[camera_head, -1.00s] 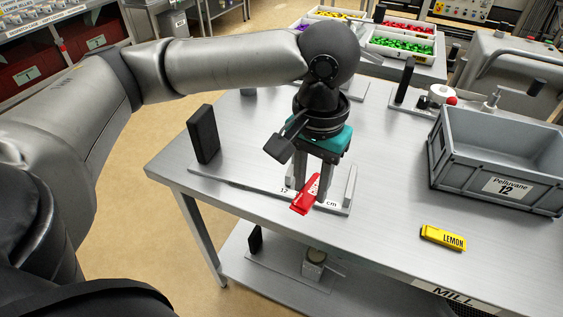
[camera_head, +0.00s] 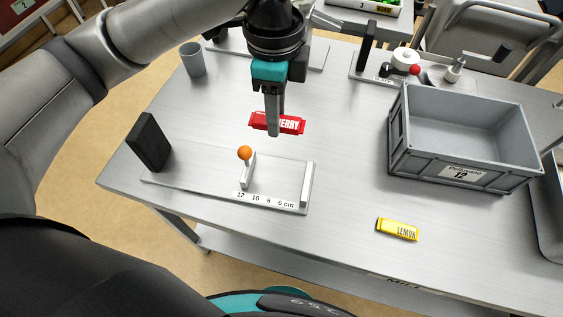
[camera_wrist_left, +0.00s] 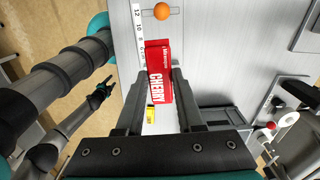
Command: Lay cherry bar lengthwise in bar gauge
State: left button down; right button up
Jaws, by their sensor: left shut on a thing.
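The red cherry bar (camera_head: 291,125) is shut in my left gripper (camera_head: 273,130). The bar runs left to right in the head view, apart from the bar gauge (camera_head: 215,188) and appearing beyond its back edge. The gauge is a flat metal plate with marks 12, 10, 8 and 6 cm, an orange-knobbed slider (camera_head: 245,153) and an upright end stop (camera_head: 306,184) at its right. In the left wrist view the cherry bar (camera_wrist_left: 158,75) lies between the two fingers. A small dark gripper (camera_wrist_left: 100,92), seemingly my right one, shows at left there; its opening is unclear.
A yellow lemon bar (camera_head: 397,229) lies on the table at front right. A grey crate (camera_head: 465,180) labelled Pelluvane 12 stands at right. A black block (camera_head: 149,142) stands at the gauge's left end, and a grey cup (camera_head: 193,60) behind it. The table between gauge and crate is clear.

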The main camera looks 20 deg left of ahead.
pick_arm(q)
jog(key=b, duration=0.3)
send_near(278, 181)
jog(key=shift+f+b, duration=0.5)
jog(key=shift+f, duration=2.75)
jog(key=c, duration=0.5)
grip_release()
jog(key=shift+f, duration=0.1)
jog(key=shift+c, duration=0.2)
notch_tip(278, 181, up, 12)
jog(key=p, duration=0.2)
